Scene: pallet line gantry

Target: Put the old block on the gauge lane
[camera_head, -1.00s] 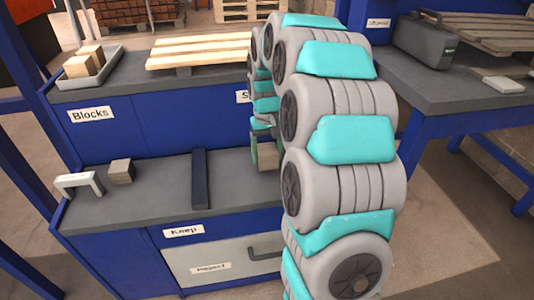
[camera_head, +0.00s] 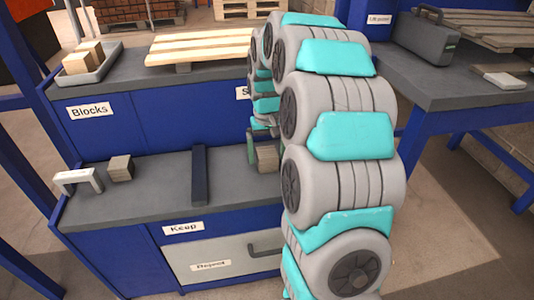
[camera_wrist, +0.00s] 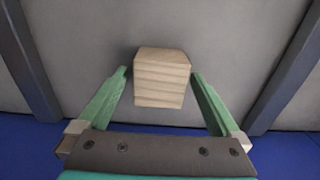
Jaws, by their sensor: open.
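A pale wooden block (camera_head: 267,159) stands on the grey lower counter, right of a dark divider bar, partly behind my arm in the head view. In the wrist view this block (camera_wrist: 161,78) sits ahead of and between the green fingertips, with a gap on each side. My gripper (camera_wrist: 161,78) is open; in the head view one green finger (camera_head: 251,147) shows left of the block. Another, greyer wooden block (camera_head: 120,168) stands at the left of the counter beside a white arch (camera_head: 78,181). I cannot tell which block is the old one. No gauge lane label is readable.
The dark divider bar (camera_head: 199,175) crosses the lower counter; dark bars also flank the wrist view (camera_wrist: 27,60). A "Blocks" tray (camera_head: 112,68) with blocks and a slatted pallet (camera_head: 200,47) are on the upper shelf. A side table (camera_head: 440,85) holds a grey case (camera_head: 425,38).

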